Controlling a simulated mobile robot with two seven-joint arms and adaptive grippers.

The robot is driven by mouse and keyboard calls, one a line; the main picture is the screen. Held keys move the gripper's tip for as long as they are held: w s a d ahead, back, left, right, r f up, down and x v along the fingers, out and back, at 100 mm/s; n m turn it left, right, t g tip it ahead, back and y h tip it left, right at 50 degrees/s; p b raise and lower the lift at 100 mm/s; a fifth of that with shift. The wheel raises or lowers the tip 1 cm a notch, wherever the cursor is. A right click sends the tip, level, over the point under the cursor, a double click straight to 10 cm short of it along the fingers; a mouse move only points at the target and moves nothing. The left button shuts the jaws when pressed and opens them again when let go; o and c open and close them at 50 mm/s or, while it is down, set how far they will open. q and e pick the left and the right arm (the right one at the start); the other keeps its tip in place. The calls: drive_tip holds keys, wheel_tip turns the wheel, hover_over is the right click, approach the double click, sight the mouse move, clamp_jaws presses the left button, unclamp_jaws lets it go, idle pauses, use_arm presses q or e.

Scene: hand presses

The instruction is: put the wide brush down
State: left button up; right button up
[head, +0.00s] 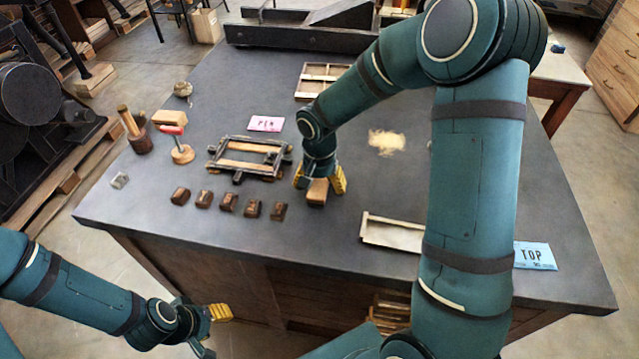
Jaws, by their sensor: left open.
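The wide brush, seen as a wooden block (317,192), is at the table's middle, near the front half. My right gripper (320,182) points down over it, with a yellow fingertip on each side. Whether the fingers press on the block is too small to tell. The block's underside is hidden, so I cannot tell whether it touches the table. My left gripper (212,330) is open and empty, low in front of the table's front edge.
My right arm hides part of the right side.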

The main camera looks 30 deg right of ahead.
sight(319, 181)
drive_tip(key=shift+r, duration=0.1)
drive_tip(key=shift+r, duration=0.3)
wheel_tip(319, 181, up, 12)
drive_tip(key=p, duration=0.2)
drive_tip(key=shift+f, duration=0.2)
